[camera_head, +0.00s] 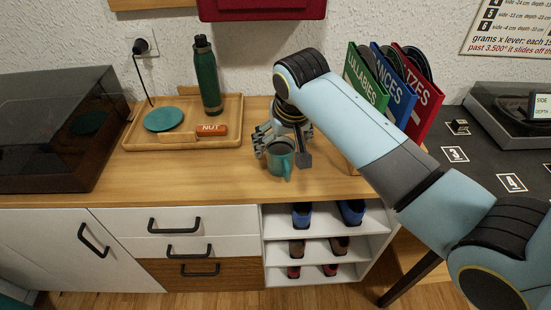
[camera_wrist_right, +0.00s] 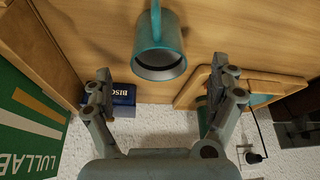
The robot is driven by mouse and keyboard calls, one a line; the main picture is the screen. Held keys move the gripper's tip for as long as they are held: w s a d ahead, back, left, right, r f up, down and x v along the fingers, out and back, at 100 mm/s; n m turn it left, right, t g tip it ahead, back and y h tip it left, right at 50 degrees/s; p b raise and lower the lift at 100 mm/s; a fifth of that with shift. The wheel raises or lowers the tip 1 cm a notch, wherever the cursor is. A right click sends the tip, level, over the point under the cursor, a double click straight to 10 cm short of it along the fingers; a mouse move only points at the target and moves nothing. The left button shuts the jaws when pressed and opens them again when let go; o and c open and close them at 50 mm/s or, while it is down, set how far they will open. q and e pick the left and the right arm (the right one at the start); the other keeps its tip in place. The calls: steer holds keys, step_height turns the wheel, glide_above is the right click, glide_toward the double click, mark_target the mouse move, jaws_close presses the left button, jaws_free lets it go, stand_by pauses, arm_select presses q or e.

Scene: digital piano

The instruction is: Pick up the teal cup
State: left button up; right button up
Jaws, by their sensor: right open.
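The teal cup (camera_head: 283,164) stands on the wooden sideboard top, with its handle toward the front edge. My right gripper (camera_head: 282,150) is open at the cup, reaching down from behind it; one finger shows on each side. In the right wrist view the cup (camera_wrist_right: 160,46) lies just beyond and between the spread fingertips of my right gripper (camera_wrist_right: 162,67). No contact shows there, and its dark inside and handle are visible. My left gripper is in neither view.
Left of the cup is a wooden tray (camera_head: 236,107) with a green bottle (camera_head: 208,82), a teal disc (camera_head: 163,119) and a NUT bar (camera_head: 211,130). Record sleeves (camera_head: 369,82) stand to the right. A navy box (camera_wrist_right: 123,95) shows near one finger. The sideboard's front edge is close.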

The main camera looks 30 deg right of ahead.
steer(key=x, duration=0.8)
steer(key=shift+w+d+f, duration=0.1)
steer(key=shift+w+d, duration=0.05)
steer(key=shift+w, duration=0.05)
steer(key=shift+c, duration=0.3)
steer(key=c, duration=1.2)
